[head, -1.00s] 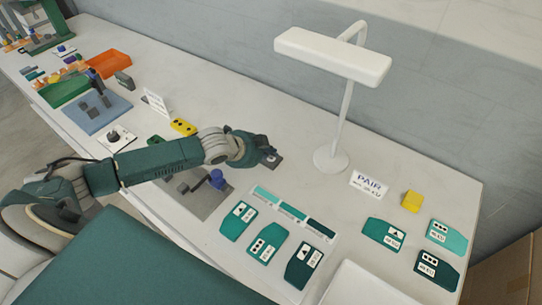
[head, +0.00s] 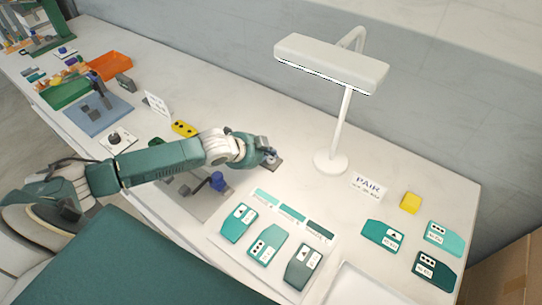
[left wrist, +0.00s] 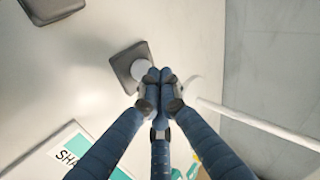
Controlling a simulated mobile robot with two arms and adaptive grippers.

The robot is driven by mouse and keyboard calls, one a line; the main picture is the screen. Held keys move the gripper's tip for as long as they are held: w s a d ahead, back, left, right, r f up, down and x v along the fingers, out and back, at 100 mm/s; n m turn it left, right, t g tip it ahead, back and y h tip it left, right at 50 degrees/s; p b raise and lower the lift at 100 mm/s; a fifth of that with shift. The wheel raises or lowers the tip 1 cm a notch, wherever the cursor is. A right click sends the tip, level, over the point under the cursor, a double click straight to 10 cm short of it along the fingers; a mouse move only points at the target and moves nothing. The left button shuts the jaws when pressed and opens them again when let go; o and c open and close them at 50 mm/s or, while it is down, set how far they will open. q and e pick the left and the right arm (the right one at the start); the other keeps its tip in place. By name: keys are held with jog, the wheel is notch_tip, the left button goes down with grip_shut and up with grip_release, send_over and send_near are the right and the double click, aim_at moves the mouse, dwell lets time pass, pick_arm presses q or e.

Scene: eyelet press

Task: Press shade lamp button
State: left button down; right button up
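The white desk lamp (head: 332,64) stands on the bench, with a bright strip along its head's lower edge. A small dark square plate (head: 277,166) lies left of the lamp base (head: 331,162). In the left wrist view the plate (left wrist: 121,66) carries a pale round button (left wrist: 139,70), partly hidden by my fingers. My left gripper (head: 270,156) is over this plate. Its blue fingertips (left wrist: 158,76) are together with nothing seen between them, at the button's edge; I cannot tell whether they touch it. My right gripper is not in view.
A blue-knobbed device on a grey plate (head: 206,206) sits below my left forearm. Several teal cards (head: 239,222) lie on a white board in front. A PAIR sign (head: 368,186) and a yellow block (head: 410,203) stand to the right.

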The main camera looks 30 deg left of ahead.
aim_at(271, 161)
pick_arm(q)
jog(key=shift+r, duration=0.1)
notch_tip(271, 161, up, 6)
jog(key=p, duration=0.6)
jog(key=shift+r, duration=0.1)
dwell(0.4)
